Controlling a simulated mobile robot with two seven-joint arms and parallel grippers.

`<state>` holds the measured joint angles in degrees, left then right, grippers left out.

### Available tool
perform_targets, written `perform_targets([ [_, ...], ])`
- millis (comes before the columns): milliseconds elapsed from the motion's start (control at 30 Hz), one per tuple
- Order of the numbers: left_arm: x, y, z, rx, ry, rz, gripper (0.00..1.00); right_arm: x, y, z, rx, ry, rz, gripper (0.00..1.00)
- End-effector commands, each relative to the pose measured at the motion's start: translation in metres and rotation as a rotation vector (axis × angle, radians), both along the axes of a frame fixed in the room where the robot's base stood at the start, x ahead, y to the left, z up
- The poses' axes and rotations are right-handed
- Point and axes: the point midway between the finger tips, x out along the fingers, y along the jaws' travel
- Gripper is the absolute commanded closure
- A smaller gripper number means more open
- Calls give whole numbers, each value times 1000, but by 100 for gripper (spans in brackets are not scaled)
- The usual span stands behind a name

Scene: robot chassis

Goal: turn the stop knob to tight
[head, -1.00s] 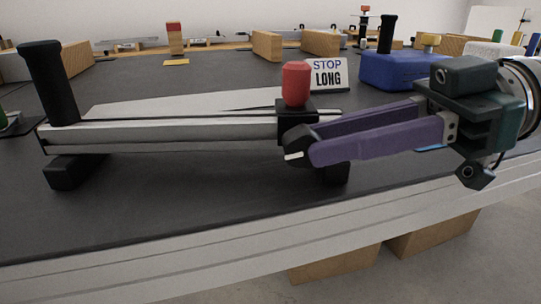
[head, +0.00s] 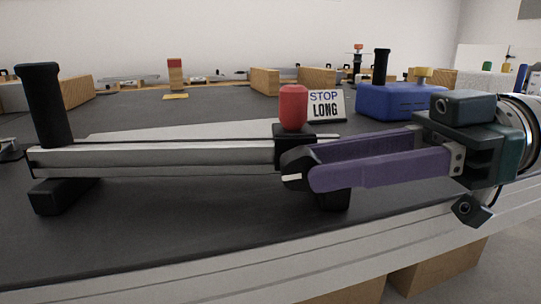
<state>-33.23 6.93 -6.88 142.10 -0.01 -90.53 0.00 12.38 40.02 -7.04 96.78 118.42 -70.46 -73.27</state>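The stop (head: 294,130) is a black block on a pale metal rail (head: 160,158), with an upright red grip on top (head: 293,107). A dark knob (head: 294,165) with a white pointer line is on its near side; the line points left, nearly level. My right gripper (head: 312,168) comes in from the right. Its two purple fingers are apart, with their tips at the knob. The near finger hides part of the knob and block, so I cannot tell whether the fingers press on it. My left gripper is out of view.
A card (head: 325,106) behind the stop reads "STOP LONG". A black upright handle (head: 46,105) stands at the rail's left end. A blue box (head: 400,101) is behind my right gripper. Wooden blocks (head: 317,80) line the back. The dark table (head: 130,220) is clear in front of the rail.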

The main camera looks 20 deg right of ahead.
Motion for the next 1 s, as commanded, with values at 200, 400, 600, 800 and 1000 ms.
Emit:
perform_targets([
  [200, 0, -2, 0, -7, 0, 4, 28, -1, -6, 0, -2, 2, -2, 61],
  [400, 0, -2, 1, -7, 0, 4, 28, -8, -41, 5, -2, 4, -6, 61],
  [600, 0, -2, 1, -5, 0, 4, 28, -16, -78, 11, -2, 2, -4, 61],
  [800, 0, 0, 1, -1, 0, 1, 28, -20, -95, 13, 0, 1, -1, 61],
  [1000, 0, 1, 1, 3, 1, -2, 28, -21, -96, 14, 0, 0, 1, 61],
])
